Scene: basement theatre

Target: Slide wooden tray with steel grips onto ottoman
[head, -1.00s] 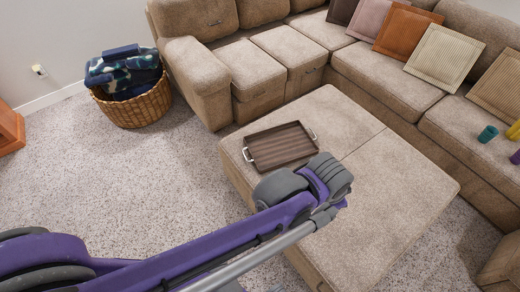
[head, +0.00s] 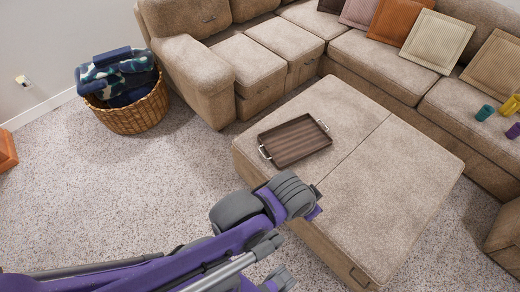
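The wooden tray (head: 296,141) is dark brown and slatted, with a steel grip at its left end and another at its right end. It lies flat on the tan ottoman (head: 392,185), on the part of its top nearer the sofa's left section. My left arm comes in from the lower left, and its end, with the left gripper (head: 314,202), is over the ottoman's front left edge, apart from the tray. The fingers are too small and too hidden to tell whether they are open. My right gripper is not clearly seen.
A tan sectional sofa (head: 215,82) with several cushions stands behind and right of the ottoman. Several coloured cups (head: 485,113) sit on its right seat. A wicker basket (head: 133,113) with blankets stands at the back left.

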